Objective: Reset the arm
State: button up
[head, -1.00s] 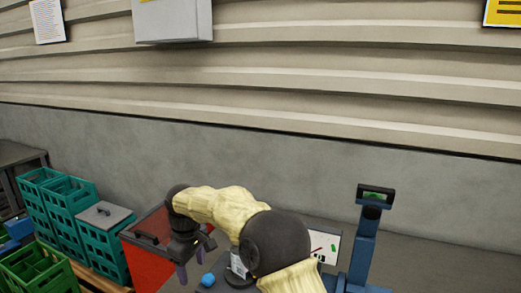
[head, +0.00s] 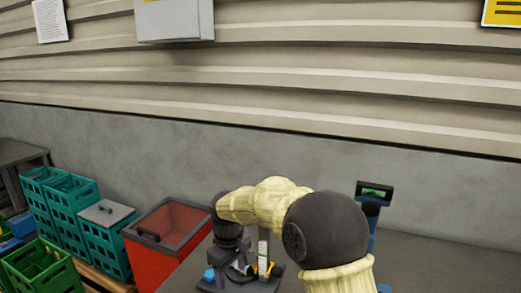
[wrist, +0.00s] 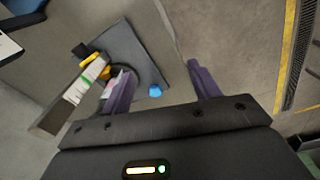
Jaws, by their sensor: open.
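My gripper (head: 236,272) hangs pointing down in the head view, close to the reel labeller and partly in front of it. In the wrist view my gripper (wrist: 161,72) has its two purple fingers wide apart with nothing between the tips. The labeller's dark base plate (wrist: 141,62) lies beyond the fingers, with a blue knob (wrist: 155,90) at its edge. A pale post with green marks (wrist: 76,92) and yellow parts stand beside it. The post also shows in the head view (head: 263,247). The left finger hides part of the labeller.
A red bin with a clear lid (head: 165,235) stands left of the arm. Teal crates (head: 75,195) and green crates (head: 35,270) are farther left. A blue stand with a small display (head: 375,192) is at the right. The wall is behind.

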jog(key=s+d+f+m+t, duration=0.2)
jog(key=s+d+m, duration=0.8)
jog(key=s+d, duration=0.9)
jog(key=d+f, duration=0.1)
jog(key=d, duration=0.3)
